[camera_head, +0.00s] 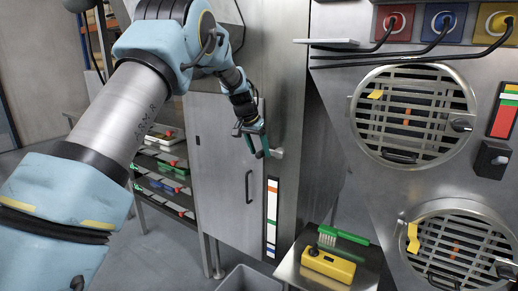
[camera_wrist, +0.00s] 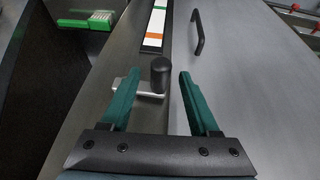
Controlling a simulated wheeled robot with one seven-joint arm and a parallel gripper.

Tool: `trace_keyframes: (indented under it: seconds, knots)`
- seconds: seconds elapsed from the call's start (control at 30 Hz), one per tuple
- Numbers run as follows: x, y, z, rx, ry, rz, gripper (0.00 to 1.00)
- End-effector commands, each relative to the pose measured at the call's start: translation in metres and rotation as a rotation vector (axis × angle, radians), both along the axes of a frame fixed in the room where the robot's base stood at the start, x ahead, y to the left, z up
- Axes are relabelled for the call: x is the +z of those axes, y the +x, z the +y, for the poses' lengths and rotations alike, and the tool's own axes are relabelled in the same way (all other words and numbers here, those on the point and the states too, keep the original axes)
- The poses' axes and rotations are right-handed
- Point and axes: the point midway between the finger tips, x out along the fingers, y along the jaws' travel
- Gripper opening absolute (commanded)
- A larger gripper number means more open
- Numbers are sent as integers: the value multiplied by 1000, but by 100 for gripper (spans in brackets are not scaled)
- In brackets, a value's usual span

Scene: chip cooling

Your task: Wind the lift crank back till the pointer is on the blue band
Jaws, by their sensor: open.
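The lift crank (camera_head: 277,153) sticks out from the steel cabinet side, just right of my gripper (camera_head: 263,154) in the head view. In the wrist view the crank's black knob (camera_wrist: 160,72) stands on a short metal arm (camera_wrist: 151,94). My gripper (camera_wrist: 158,80) is open, with the knob between its two green fingertips; I see gaps on both sides. The banded scale strip (camera_head: 271,218) is upright on the cabinet below the crank. Its upper part, with orange and green bands, shows in the wrist view (camera_wrist: 155,25). I cannot make out the pointer.
A grey door with a handle (camera_head: 249,187) is left of the strip. A steel side table holds a yellow block (camera_head: 328,264) and a green brush (camera_head: 342,235). Round grilled hatches (camera_head: 413,115) are on the right. A shelf rack (camera_head: 165,170) stands behind my arm.

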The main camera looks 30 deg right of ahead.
Motion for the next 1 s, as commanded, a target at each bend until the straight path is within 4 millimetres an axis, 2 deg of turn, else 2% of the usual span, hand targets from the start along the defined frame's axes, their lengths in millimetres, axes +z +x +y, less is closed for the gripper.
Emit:
trace_keyframes:
  seconds: [0.17, 0.7, 1.0]
  knots:
    - [0, 0, 0, 0, 0, 0, 61]
    - [0, 0, 0, -1, 0, 0, 0]
    - [0, -1, 0, -2, -1, 1, 0]
